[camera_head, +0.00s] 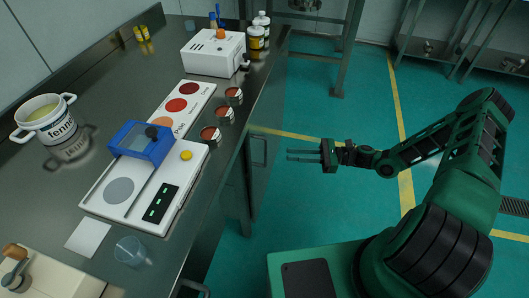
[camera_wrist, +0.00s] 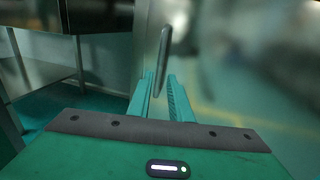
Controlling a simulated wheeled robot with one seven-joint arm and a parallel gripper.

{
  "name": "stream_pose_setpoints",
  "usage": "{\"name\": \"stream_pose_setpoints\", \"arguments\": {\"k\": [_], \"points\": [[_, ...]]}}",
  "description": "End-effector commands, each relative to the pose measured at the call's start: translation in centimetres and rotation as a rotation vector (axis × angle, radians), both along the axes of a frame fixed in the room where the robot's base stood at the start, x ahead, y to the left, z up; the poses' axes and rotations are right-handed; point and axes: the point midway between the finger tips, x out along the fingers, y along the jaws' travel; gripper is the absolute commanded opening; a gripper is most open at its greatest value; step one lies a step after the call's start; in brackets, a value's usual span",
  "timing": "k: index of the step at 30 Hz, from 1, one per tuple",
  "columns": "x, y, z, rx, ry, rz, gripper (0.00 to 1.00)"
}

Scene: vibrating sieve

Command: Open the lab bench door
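The lab bench door (camera_head: 259,180) is on the front side of the steel bench, below the worktop, and looks shut or nearly so. A vertical metal bar handle (camera_head: 265,152) stands out from it. My gripper (camera_head: 289,156) points left at this handle, a short way to its right, with its two fingers apart and nothing between them. In the wrist view, the handle (camera_wrist: 163,57) appears just beyond my open green fingertips (camera_wrist: 160,78), roughly in line with the gap. It looks upright and slightly tilted. I see no contact.
The bench top (camera_head: 110,90) carries a blue and white device (camera_head: 140,190), a sample board (camera_head: 185,105), a white machine (camera_head: 213,52) and a pot (camera_head: 45,120). Another handle (camera_head: 193,286) shows nearer on the bench front. The green floor (camera_head: 310,200) beside the bench is clear.

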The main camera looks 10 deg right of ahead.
Motion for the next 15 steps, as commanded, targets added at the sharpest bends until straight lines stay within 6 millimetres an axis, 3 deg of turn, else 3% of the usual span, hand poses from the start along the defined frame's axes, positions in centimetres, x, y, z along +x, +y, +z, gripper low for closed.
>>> {"name": "stream_pose_setpoints", "arguments": {"k": [5, 15], "points": [[0.4, 1.1, 0.1, 0.015, 0.004, -0.009, 0.18], [1.4, 6.7, 0.1, 0.013, 0.004, -0.005, 0.18]]}}
